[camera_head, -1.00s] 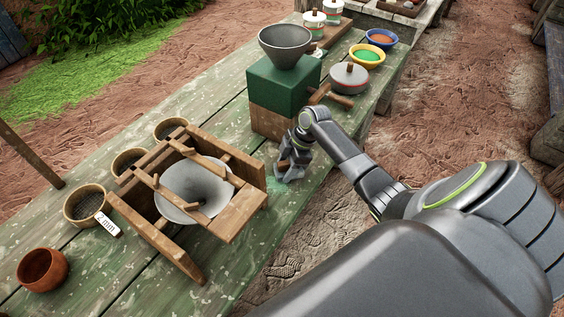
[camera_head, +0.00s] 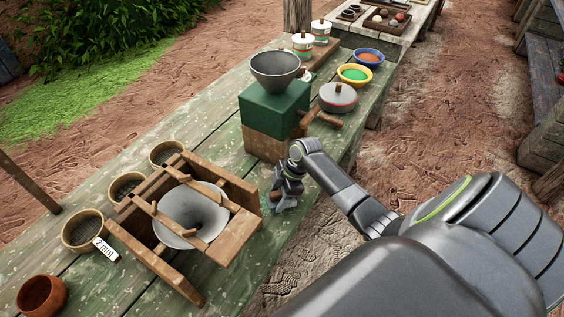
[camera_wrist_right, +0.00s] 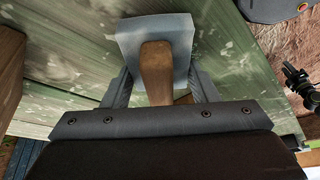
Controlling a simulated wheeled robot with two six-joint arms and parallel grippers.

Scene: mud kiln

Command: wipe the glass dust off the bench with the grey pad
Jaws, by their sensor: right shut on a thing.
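My right gripper (camera_head: 285,190) is shut on the wooden handle (camera_wrist_right: 157,72) of the grey pad (camera_wrist_right: 155,34). In the head view the pad (camera_head: 286,205) is small and partly hidden by the gripper. It is low at the bench's near edge, between the wooden frame and the green box; I cannot tell whether it touches the wood. The green-painted bench (camera_head: 75,285) has many pale blotches. A faint pale-green patch shows beside the pad, perhaps glass dust; I cannot tell it surely from worn paint. My left gripper is not in view.
Several sieves, a brown bowl (camera_head: 41,296), colour bowls and a lidded pot (camera_head: 338,97) are also on the bench.

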